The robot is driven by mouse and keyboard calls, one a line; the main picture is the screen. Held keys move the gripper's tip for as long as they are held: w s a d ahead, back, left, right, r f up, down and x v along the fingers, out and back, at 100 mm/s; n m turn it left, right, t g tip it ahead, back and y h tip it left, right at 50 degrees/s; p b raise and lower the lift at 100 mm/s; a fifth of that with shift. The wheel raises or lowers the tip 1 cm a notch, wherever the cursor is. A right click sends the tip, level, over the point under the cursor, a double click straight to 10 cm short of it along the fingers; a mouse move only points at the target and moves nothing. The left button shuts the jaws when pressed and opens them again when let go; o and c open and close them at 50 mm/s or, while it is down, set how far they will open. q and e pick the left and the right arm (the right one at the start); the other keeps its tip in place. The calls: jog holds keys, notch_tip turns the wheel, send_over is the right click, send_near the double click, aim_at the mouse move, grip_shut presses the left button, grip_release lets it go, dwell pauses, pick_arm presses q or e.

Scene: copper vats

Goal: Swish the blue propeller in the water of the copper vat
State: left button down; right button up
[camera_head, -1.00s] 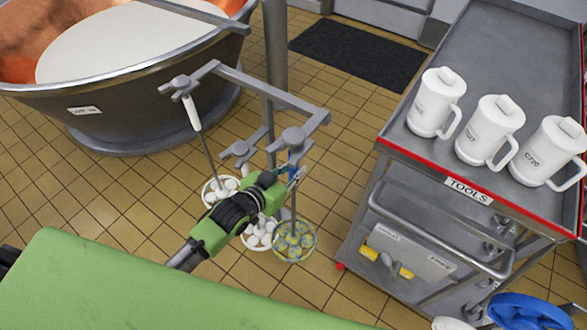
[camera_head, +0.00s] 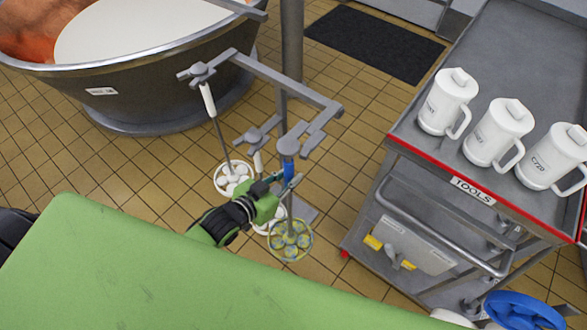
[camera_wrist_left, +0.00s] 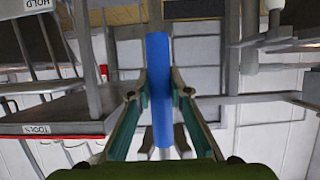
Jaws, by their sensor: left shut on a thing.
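The blue propeller hangs upright from the grey rack, with a blue handle (camera_head: 289,171), a thin rod and a round yellow-blue disc (camera_head: 290,240) near the floor. My left gripper (camera_head: 291,184) is shut on the blue handle, just under the rack hook. In the left wrist view the handle (camera_wrist_left: 158,95) runs between the two fingers. The copper vat (camera_head: 170,75) stands at the upper left, with a dark outer wall, a copper inside and a flat whitish liquid (camera_head: 130,25). My right gripper is not in view.
The rack (camera_head: 285,85) on its post also holds white-handled tools (camera_head: 208,100) with white discs. A grey tool trolley (camera_head: 480,110) with several white jugs stands at the right. A blue round object (camera_head: 522,311) is at lower right. Tiled floor lies between rack and vat.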

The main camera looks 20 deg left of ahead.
pick_arm(q)
jog(key=shift+s+r, duration=0.1)
jog(key=shift+r, duration=0.1)
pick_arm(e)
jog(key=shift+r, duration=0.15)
pick_arm(q)
jog(key=shift+s+a+r+p, duration=0.1)
jog(key=shift+s+a+p, duration=0.25)
jog(key=shift+s, duration=0.3)
jog(key=shift+s+a+r+p, duration=0.15)
jog(key=shift+s+p, duration=0.25)
jog(key=shift+s, duration=0.2)
jog(key=shift+s+a+p, duration=0.25)
jog(key=shift+s+p, duration=0.15)
jog(key=shift+s, duration=0.25)
jog(key=shift+s+a+r+p, duration=0.1)
jog(key=shift+s+a+p, duration=0.2)
jog(key=shift+s, duration=0.45)
jog(key=shift+s+a+p, duration=0.25)
jog(key=shift+s+p, duration=0.1)
jog(key=shift+s, duration=0.4)
jog(key=shift+s+a+r+p, duration=0.1)
jog(key=shift+s+a+p, duration=0.2)
jog(key=shift+s, duration=0.45)
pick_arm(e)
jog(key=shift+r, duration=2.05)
